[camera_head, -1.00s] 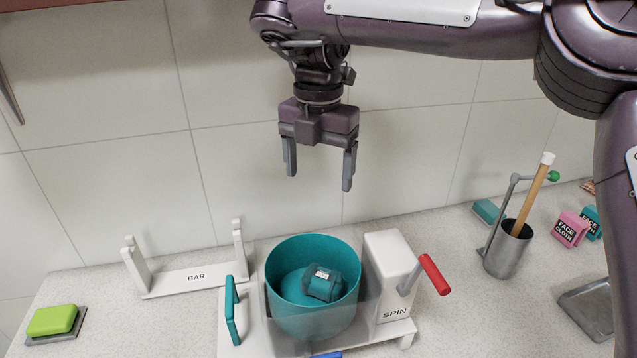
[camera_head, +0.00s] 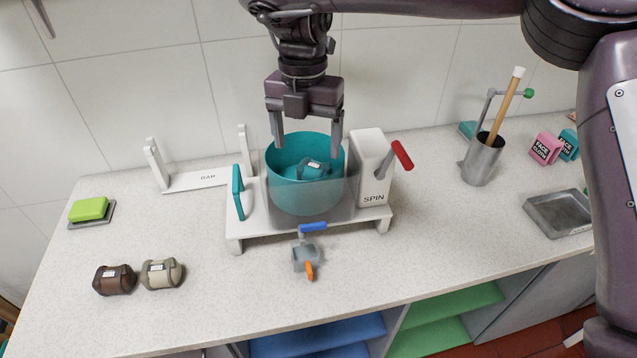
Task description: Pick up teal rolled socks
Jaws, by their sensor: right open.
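The teal rolled socks (camera_head: 314,169) lie inside a round teal tub (camera_head: 305,202) on a white stand. A grey band and a small white label show on them. My right gripper (camera_head: 306,146) is open and empty, pointing down over the tub. Its fingertips are near the tub's far rim in the picture, one on each side of the socks. I cannot tell exactly how high they are above the socks. My left gripper is not in view.
A white SPIN box (camera_head: 371,170) with a red handle stands right of the tub. A teal lever (camera_head: 238,192) and BAR rack (camera_head: 197,180) are left. Brown (camera_head: 115,280) and beige rolls (camera_head: 162,273) lie front left. A metal cup (camera_head: 482,160) stands right.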

